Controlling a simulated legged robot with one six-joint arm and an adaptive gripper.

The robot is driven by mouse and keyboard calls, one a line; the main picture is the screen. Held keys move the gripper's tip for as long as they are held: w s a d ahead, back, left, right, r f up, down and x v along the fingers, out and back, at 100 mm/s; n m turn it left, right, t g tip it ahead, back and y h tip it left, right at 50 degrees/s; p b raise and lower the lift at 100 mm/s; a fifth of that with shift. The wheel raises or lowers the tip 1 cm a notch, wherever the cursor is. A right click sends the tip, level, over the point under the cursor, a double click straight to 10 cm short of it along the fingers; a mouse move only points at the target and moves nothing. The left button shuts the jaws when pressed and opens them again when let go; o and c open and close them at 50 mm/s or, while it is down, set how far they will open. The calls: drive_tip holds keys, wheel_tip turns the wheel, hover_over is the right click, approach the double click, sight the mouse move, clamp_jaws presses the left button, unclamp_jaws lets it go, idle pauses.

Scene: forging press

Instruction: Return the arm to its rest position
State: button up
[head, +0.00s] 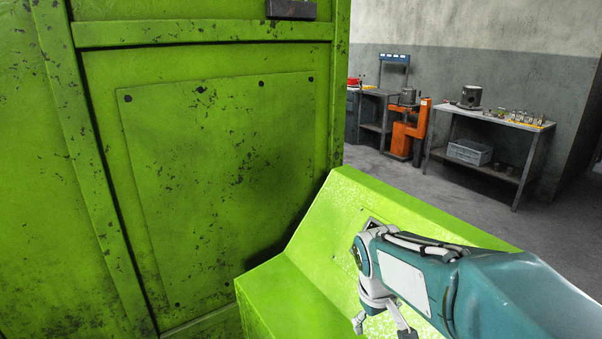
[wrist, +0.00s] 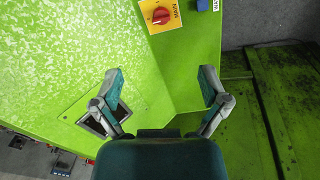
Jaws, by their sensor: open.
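My arm (head: 430,275) reaches in from the lower right of the head view, over a bright green sloped console (head: 335,225). My gripper (head: 383,327) hangs at its end, pointing down, partly cut off by the lower picture edge. In the wrist view my gripper (wrist: 161,80) has its two fingers wide apart, with nothing between them but the green surface behind. Whether the fingertips touch the console cannot be told.
A large green press housing (head: 215,180) fills the left. The wrist view shows a red rotary switch (wrist: 160,15) on a yellow plate, a blue part (wrist: 202,5) and a dark framed recess (wrist: 100,122). Behind stand a workbench (head: 490,120) and an orange machine (head: 408,133); grey floor lies between.

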drive_tip(key=s+r+m+t, duration=0.2)
drive_tip(key=s+r, duration=0.1)
drive_tip(key=s, duration=0.5)
drive_tip(key=s+r+m+t+y, duration=0.1)
drive_tip(key=s+r+m+t, duration=0.1)
drive_tip(key=s, duration=0.6)
drive_tip(key=shift+d+r, duration=0.45)
drive_tip(key=shift+r, duration=0.2)
drive_tip(key=shift+c, duration=0.3)
idle(0.4)
